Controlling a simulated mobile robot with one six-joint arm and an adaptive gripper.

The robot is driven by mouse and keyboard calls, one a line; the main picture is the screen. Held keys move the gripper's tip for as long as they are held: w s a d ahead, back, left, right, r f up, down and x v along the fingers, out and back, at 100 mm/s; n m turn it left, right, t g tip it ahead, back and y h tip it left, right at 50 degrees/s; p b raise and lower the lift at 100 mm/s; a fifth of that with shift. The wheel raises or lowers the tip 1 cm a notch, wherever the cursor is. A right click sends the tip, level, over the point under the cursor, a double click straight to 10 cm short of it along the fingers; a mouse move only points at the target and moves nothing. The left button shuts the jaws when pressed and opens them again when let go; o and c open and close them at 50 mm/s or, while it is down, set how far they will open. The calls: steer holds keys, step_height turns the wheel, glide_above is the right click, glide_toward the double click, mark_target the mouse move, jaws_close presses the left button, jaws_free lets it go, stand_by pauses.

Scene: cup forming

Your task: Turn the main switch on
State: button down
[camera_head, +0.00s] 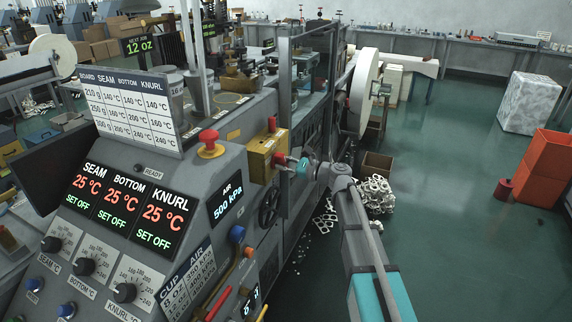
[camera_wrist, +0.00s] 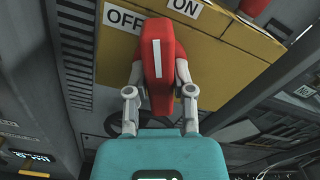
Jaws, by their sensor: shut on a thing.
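The main switch is a red rotary handle (camera_wrist: 157,62) with a white line, on a yellow box (camera_wrist: 215,65) labelled OFF on the left and ON on the right. In the wrist view, the white line points up between the two labels, nearly upright. My gripper (camera_wrist: 160,88) has one finger on each side of the handle and is shut on it. In the head view, the yellow box (camera_head: 262,153) is on the machine's side, and my gripper (camera_head: 291,162) reaches it from the right. The handle there is mostly hidden by the fingers.
Left of the box are a red mushroom button (camera_head: 210,137) and a panel showing 25 °C and SET OFF (camera_head: 94,229). A black handwheel (camera_head: 268,207) sits below the box.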

steer(key=m, duration=0.4)
steer(key=shift+s+a+f+m, duration=0.1)
steer(key=shift+s+f+m, duration=0.05)
steer(key=shift+s+m, duration=0.15)
stand_by(0.4)
steer(key=shift+c, duration=2.4)
jaws_free()
steer(key=shift+w, duration=0.2)
steer(key=shift+s+d, duration=0.1)
steer(key=shift+d, duration=0.3)
steer(key=v, duration=1.1)
